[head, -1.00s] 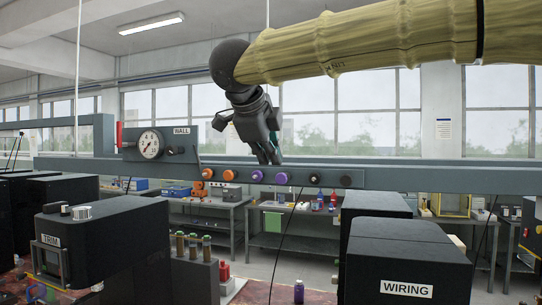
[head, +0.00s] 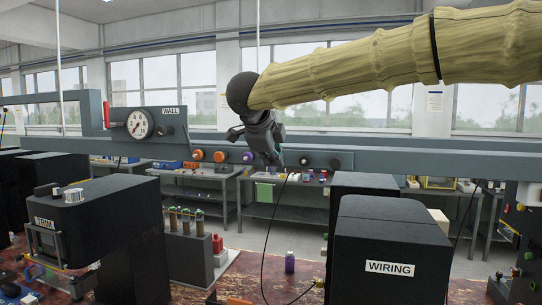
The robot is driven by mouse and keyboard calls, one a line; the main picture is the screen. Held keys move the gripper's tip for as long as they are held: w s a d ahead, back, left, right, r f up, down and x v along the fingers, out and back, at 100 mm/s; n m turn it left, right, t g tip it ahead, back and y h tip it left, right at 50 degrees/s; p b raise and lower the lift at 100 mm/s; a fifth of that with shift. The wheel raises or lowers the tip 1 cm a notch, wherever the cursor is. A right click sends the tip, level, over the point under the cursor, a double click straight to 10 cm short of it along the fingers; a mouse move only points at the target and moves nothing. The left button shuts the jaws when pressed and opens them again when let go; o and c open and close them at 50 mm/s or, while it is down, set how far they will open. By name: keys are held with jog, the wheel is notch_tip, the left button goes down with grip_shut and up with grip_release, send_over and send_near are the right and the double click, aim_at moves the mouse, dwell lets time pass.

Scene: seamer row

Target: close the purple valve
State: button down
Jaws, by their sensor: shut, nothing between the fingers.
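A row of round knobs sits on the grey rail panel marked WALL (head: 170,111). One purple knob (head: 248,157) shows just left of my gripper. The spot of a second purple knob, to its right, is covered by my gripper. My gripper (head: 275,164) is shut and empty, pointing down in front of the panel. Whether it touches the panel or a knob cannot be told.
Orange knobs (head: 220,156) lie left of the purple one and dark knobs (head: 304,160) lie right. A pressure gauge (head: 139,124) is at the panel's left. Black TRIM (head: 112,225) and WIRING (head: 388,240) machines stand in front, with a purple bottle (head: 290,261) between them.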

jog(key=shift+w, duration=0.1)
jog(key=shift+w+d+p, duration=0.2)
jog(key=shift+w+p, duration=0.15)
jog(key=shift+w, duration=0.15)
jog(key=shift+w+d+p, duration=0.2)
jog(key=shift+w+p, duration=0.1)
jog(key=shift+w, duration=0.15)
